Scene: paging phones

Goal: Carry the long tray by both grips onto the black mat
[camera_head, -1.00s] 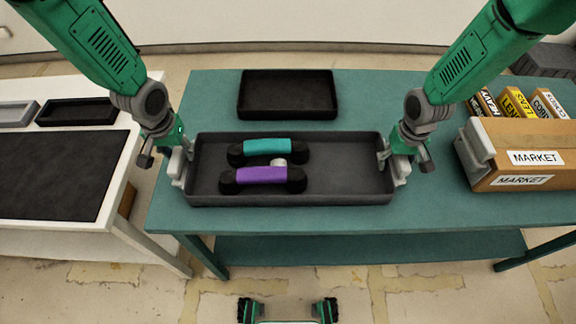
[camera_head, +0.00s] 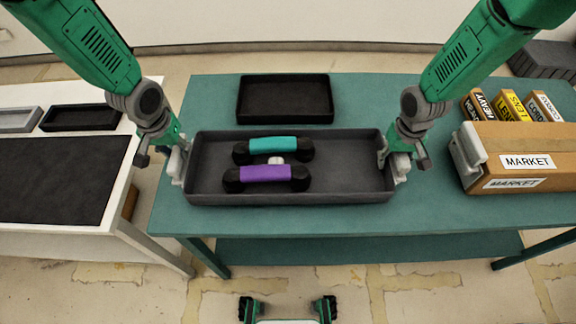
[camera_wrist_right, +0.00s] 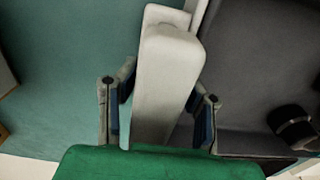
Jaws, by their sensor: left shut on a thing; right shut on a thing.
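The long dark grey tray (camera_head: 340,181) is at the green table, with a light grey grip at each short end. In it lie a teal-handled phone handset (camera_head: 273,145) and a purple-handled one (camera_head: 265,174), with a small pale item between them. My left gripper (camera_head: 178,161) is shut on the left grip. My right gripper (camera_head: 396,163) is shut on the right grip (camera_wrist_right: 166,80), its fingers on either side of it in the right wrist view. I cannot tell whether the tray touches the table. The black mat (camera_head: 60,180) lies on the white table at the left.
An empty black tray (camera_head: 285,99) sits behind the long tray on the green table (camera_head: 300,219). A cardboard box marked MARKET (camera_head: 520,150) and several small labelled boxes (camera_head: 510,106) stand at the right. Small trays (camera_head: 80,118) lie behind the mat. A gap separates the tables.

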